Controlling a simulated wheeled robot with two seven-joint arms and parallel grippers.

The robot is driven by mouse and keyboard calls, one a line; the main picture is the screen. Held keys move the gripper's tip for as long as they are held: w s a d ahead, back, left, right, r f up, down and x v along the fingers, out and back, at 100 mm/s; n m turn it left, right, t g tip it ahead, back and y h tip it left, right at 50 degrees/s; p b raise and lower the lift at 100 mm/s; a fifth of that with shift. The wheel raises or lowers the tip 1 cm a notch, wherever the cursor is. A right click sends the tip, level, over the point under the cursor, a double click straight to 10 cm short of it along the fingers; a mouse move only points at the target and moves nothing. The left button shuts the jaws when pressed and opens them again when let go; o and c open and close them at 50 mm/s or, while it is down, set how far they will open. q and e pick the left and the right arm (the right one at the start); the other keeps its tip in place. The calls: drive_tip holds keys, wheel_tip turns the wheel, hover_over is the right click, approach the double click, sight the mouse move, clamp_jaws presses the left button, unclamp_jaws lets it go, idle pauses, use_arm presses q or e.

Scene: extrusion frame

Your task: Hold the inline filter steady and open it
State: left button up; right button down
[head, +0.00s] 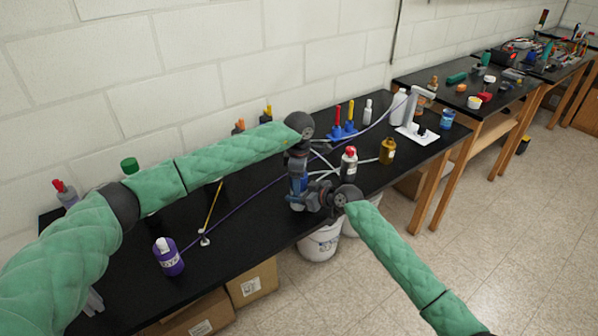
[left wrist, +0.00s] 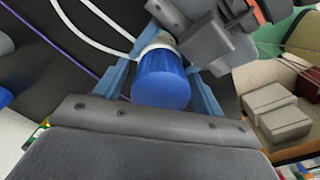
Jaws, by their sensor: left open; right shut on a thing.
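The inline filter shows in the left wrist view as a blue cylindrical bowl (left wrist: 162,80) with a white collar (left wrist: 160,43) above it. My left gripper (left wrist: 160,62) is open, with one blue-grey finger on each side of the bowl. I cannot tell whether the fingers touch it. In the head view my left gripper (head: 297,178) points down over the front of the black bench, and the filter is mostly hidden by the grippers. My right gripper (head: 310,200) comes in low from the right and is shut on the filter. Its dark jaws (left wrist: 203,38) show beside the collar; the gripped part is hidden.
White tubes (left wrist: 90,35) run near the filter, and a purple cord (head: 235,210) crosses the black bench (head: 130,285). White buckets (head: 320,243) are below.

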use_arm(q)
drive_tip(key=shift+f, duration=0.15)
drive_tip(key=c, duration=1)
drive_tip(key=shift+n, duration=1.7)
drive_tip(key=shift+c, duration=0.2)
drive_tip(key=o, duration=1.1)
